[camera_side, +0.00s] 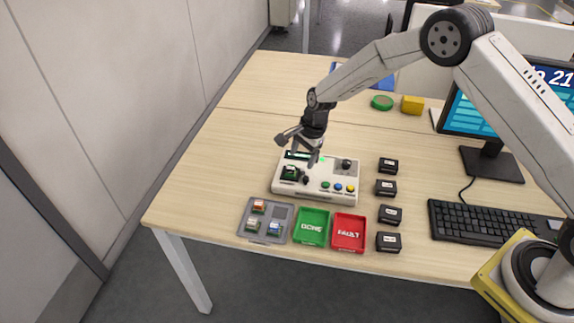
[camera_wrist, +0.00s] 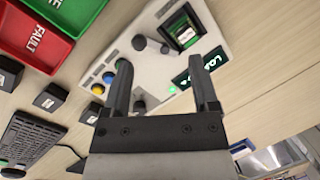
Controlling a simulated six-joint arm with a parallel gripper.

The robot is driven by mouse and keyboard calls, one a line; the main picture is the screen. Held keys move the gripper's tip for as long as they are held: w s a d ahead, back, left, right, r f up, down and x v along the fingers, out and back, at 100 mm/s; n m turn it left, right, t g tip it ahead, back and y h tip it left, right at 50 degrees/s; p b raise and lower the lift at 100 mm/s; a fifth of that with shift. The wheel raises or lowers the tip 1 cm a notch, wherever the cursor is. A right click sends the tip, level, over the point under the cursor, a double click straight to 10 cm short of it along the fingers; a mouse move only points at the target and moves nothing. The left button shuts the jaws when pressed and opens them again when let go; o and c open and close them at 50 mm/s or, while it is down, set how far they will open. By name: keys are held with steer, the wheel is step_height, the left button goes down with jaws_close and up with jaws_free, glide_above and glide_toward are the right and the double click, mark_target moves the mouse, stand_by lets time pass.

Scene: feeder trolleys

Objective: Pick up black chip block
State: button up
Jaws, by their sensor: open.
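A small chip block on a green board (camera_side: 290,172) sits in the black socket at the left of the white tester; it also shows in the wrist view (camera_wrist: 185,34). Its top is too small to tell its colour surely. The tester (camera_side: 318,190) lies flat on the table. My gripper (camera_side: 299,149) is open and empty above the tester's back edge. In the wrist view, its two fingers (camera_wrist: 157,64) stand apart over the tester, with the socket beyond the right finger.
A green DONE bin (camera_side: 311,237) and a red FAULT bin (camera_side: 348,247) stand in front of the tester. Several black boxes, one here (camera_side: 386,187), line its right side. A keyboard (camera_side: 480,222) and monitor stand farther right. The table left of the tester is clear.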

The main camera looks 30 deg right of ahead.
mark_target(291, 167)
steer(key=m, duration=0.3)
steer(key=w+d+m+t, duration=0.1)
steer(key=m, duration=0.3)
steer(key=w+m+t+y, duration=0.1)
steer(key=m, duration=0.3)
steer(key=shift+w+d+f, duration=0.15)
steer(key=shift+d+f, duration=0.2)
steer(key=shift+x, duration=1.35)
steer(key=shift+x, duration=2.6)
steer(key=shift+c, duration=0.2)
jaws_close()
